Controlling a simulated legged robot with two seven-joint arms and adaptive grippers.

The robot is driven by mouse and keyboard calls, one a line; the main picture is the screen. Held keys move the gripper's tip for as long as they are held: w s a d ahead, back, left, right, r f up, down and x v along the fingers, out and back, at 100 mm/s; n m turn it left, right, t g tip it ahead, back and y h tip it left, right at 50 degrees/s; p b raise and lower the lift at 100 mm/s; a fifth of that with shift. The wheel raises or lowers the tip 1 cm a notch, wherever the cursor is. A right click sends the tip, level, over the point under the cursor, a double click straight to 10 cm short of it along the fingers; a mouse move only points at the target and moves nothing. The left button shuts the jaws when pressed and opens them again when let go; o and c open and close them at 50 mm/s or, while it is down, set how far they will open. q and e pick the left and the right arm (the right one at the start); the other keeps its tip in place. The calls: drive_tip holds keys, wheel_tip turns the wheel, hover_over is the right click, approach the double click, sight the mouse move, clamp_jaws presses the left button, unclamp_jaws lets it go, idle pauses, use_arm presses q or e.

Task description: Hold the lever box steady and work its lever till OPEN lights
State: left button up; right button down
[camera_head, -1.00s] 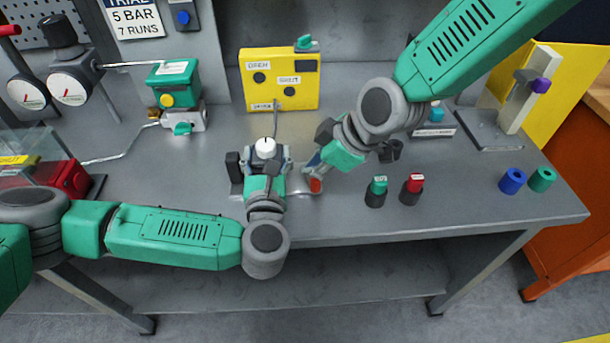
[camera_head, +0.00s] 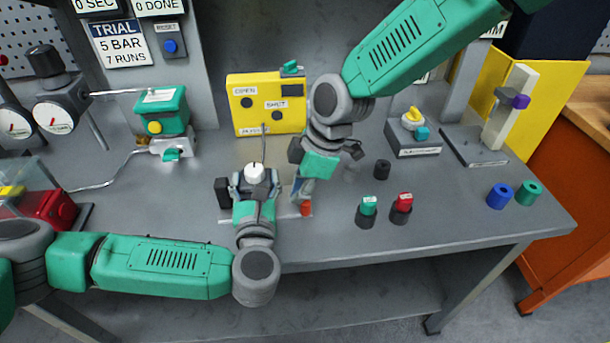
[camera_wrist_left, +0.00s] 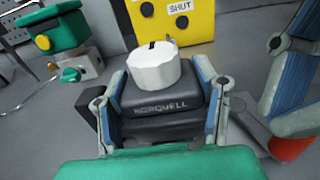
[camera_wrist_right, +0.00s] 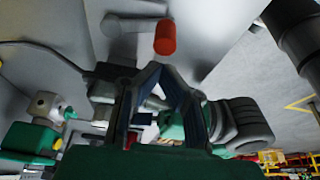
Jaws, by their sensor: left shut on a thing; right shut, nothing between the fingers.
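The lever box (camera_wrist_left: 165,118) is a dark grey block with a white round cap on top, in front of the yellow OPEN/SHUT panel (camera_head: 270,115). My left gripper (camera_head: 254,184) is shut on the box, one finger on each side. The lever's red handle (camera_head: 306,209) is to the right of the box; it also shows in the right wrist view (camera_wrist_right: 165,37), at the end of a grey arm (camera_wrist_right: 128,24). My right gripper (camera_head: 301,190) is shut and empty, pointing down beside the red handle; I cannot tell whether they touch. The panel's OPEN and SHUT lamps look dark.
A green and a red knobbed post (camera_head: 367,210) stand right of the right gripper, with a black cylinder (camera_head: 382,169) behind. Blue and green rings (camera_head: 499,195) lie near the right edge. A green valve unit (camera_head: 163,115) stands at the left.

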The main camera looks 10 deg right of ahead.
use_arm(q)
drive_tip(key=shift+f, duration=0.1)
use_arm(e)
drive_tip(key=shift+x, duration=1.35)
drive_tip(key=shift+d+n+g, duration=0.3)
drive_tip(key=shift+d+n, duration=0.1)
drive_tip(key=shift+n, duration=0.3)
drive_tip(key=shift+d+n, duration=0.25)
drive_tip(key=shift+n, duration=0.25)
drive_tip(key=d+n, duration=0.1)
drive_tip(key=n+g, duration=0.1)
drive_tip(key=n, duration=0.1)
drive_tip(key=shift+w+d, duration=0.35)
drive_tip(key=shift+d, duration=0.05)
drive_tip(key=n, duration=0.1)
drive_tip(key=w+d+n+g+h, duration=0.1)
drive_tip(key=n, duration=0.1)
drive_tip(key=d+n, duration=0.1)
drive_tip(key=n, duration=0.1)
drive_tip(key=shift+w+h, duration=0.25)
drive_tip(key=shift+h, duration=0.05)
drive_tip(key=shift+w+d+g, duration=0.3)
drive_tip(key=shift+d, duration=0.1)
drive_tip(key=shift+w+r, duration=0.1)
drive_tip(key=v, duration=0.9)
drive_tip(key=shift+w+a+r, duration=0.2)
drive_tip(key=shift+r, duration=0.2)
